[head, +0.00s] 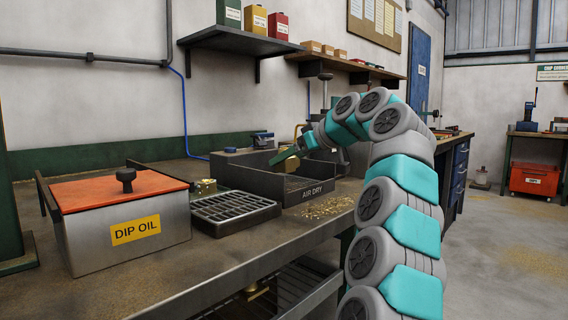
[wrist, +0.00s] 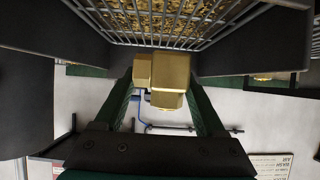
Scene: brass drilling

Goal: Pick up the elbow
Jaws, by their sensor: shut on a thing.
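The brass elbow (wrist: 170,75) is between the two green fingers of my gripper (wrist: 161,88) in the wrist view, with its blocky gold body showing at the fingertips. My gripper is shut on it. In the head view my gripper (head: 287,157) is over the dark AIR DRY tray (head: 305,191), tilted down to the left. The elbow cannot be made out clearly there.
The DIP OIL box (head: 122,225) with an orange lid stands at left, beside a drain rack (head: 234,209) and a small brass piece (head: 205,187). Brass chips (head: 325,208) lie on the bench. In the wrist view, chips lie behind a wire grid (wrist: 160,38).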

